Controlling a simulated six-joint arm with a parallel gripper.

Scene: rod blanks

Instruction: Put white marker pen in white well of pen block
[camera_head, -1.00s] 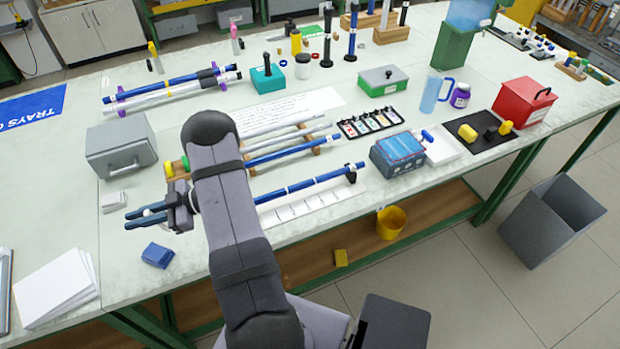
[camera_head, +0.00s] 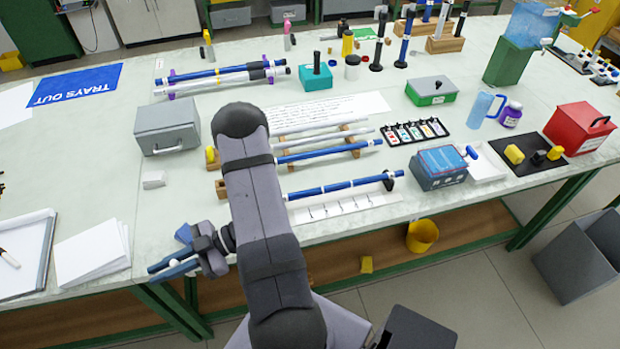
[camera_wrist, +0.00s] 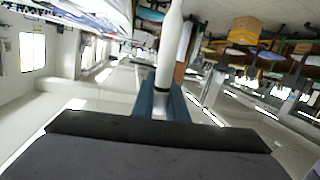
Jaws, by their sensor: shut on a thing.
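My gripper (camera_head: 172,268) is at the front left edge of the table, its blue fingers pointing left. In the wrist view its blue fingers (camera_wrist: 161,100) are shut on a slim white pen-like thing (camera_wrist: 170,45), which tapers and has a dark band near the fingers. It looks like the white marker pen; only a small part of it shows in the head view. I cannot make out for sure which thing is the pen block, or its white well.
A clipboard (camera_head: 40,272) with a white, dark-ended pen (camera_head: 8,258) and a paper stack (camera_head: 92,255) lie left of the gripper. A grey box (camera_head: 167,130) stands behind. Blue rods (camera_head: 330,152) on wooden rests lie right. The table's left middle is mostly clear.

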